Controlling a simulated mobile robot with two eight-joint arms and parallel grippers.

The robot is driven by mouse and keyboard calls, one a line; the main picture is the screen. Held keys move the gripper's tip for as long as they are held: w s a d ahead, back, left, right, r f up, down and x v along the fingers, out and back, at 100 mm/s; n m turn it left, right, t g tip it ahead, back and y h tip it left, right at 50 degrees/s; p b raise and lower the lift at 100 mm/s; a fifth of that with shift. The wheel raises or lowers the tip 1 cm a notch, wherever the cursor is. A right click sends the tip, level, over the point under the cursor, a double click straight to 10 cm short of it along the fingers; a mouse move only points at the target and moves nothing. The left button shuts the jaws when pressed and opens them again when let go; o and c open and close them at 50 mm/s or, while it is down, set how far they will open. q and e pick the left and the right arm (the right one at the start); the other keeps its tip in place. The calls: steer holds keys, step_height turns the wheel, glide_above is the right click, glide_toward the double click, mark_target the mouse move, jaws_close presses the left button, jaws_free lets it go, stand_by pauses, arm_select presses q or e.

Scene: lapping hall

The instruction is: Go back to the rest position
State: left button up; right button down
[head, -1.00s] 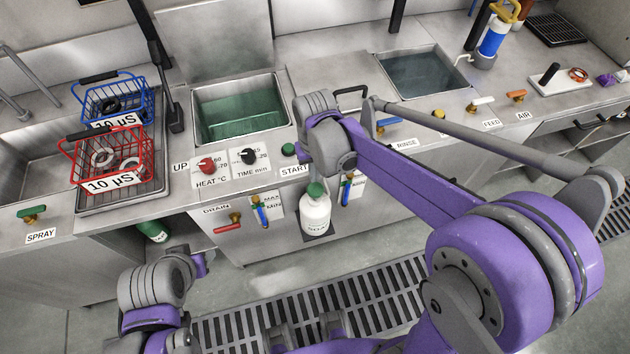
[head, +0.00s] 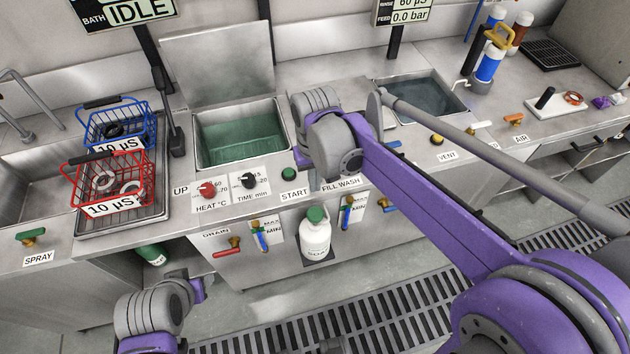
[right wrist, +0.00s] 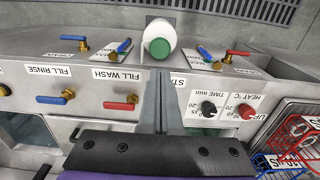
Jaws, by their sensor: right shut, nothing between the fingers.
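My right gripper (right wrist: 160,75) shows in the right wrist view with its two grey fingers together and nothing between them. It is over the front panel, between the FILL WASH label (right wrist: 118,75) and the START label. In the head view my right arm's wrist covers the right edge of the wash tank (head: 240,107), and its fingers are mostly hidden behind it. My left arm is low at the lower left in the head view, over the floor in front of the counter. Its gripper fingers do not show.
A red basket (head: 112,195) and a blue basket (head: 118,122) stand on a tray at the left. A white bottle with a green cap (head: 315,238) sits at the front panel, also seen in the right wrist view (right wrist: 160,35). Knobs and valve handles line the counter front. The grated floor is clear.

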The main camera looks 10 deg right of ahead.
stand_by(0.4)
steer(key=s+d+f+t, duration=0.2)
steer(key=s+d, duration=0.1)
steer(key=s, duration=0.4)
steer(key=s+d+f+t, duration=0.2)
steer(key=s+d+t, duration=0.1)
steer(key=s, duration=0.5)
steer(key=shift+d, duration=0.2)
stand_by(1.5)
